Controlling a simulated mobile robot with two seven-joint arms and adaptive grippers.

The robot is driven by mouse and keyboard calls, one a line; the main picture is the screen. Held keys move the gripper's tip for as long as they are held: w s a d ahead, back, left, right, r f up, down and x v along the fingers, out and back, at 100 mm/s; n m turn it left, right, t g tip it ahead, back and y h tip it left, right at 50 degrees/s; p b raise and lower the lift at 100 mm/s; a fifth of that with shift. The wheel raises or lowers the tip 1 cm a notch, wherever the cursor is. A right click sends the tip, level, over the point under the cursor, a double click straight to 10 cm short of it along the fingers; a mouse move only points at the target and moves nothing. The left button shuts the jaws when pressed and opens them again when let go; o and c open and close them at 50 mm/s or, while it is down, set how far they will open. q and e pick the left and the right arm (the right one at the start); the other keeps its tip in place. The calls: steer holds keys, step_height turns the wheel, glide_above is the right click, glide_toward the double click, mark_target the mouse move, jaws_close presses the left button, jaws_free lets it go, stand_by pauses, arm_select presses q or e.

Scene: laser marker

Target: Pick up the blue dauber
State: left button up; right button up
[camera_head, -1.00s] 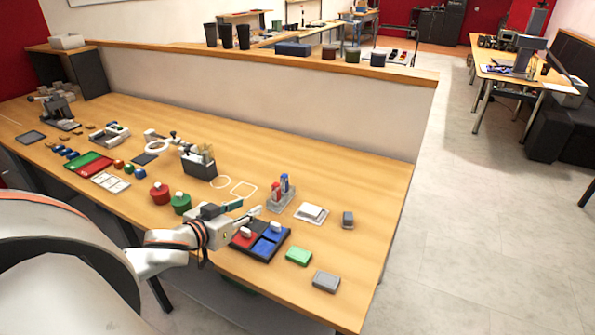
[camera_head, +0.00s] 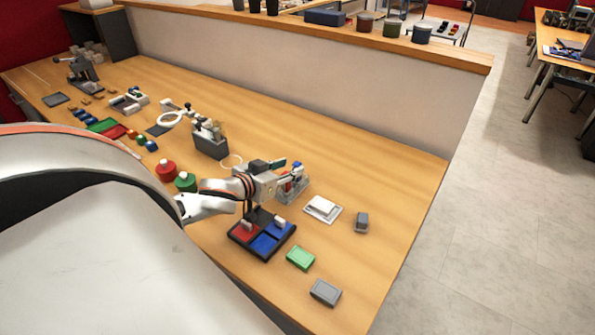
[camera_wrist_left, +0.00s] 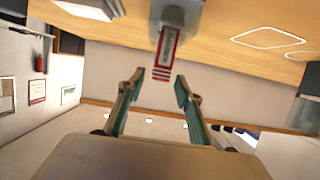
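The clear dauber rack (camera_head: 295,192) stands on the table, largely behind my left gripper. The blue dauber's blue top (camera_head: 297,166) shows just at the gripper's tips; the rest of it is hidden. My left gripper (camera_head: 291,173) reaches in from the left at the rack. In the left wrist view the two fingers (camera_wrist_left: 160,84) are spread apart with nothing clearly held between them. A red-and-white striped piece (camera_wrist_left: 165,52) lies just beyond the fingers; I cannot tell which part it is. My right gripper is not in view.
A black tray with red and blue pads (camera_head: 266,251) lies in front of the gripper. A green block (camera_head: 300,258), a grey block (camera_head: 325,292), a white pad (camera_head: 322,208) and a small dark block (camera_head: 361,222) lie nearby. Red and green jars (camera_head: 166,171) stand left.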

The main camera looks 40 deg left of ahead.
mark_target(295, 167)
arm_select(q)
steer(key=shift+f+x, duration=0.2)
steer(key=shift+x, duration=2.1)
steer(key=shift+d, duration=0.1)
jaws_close()
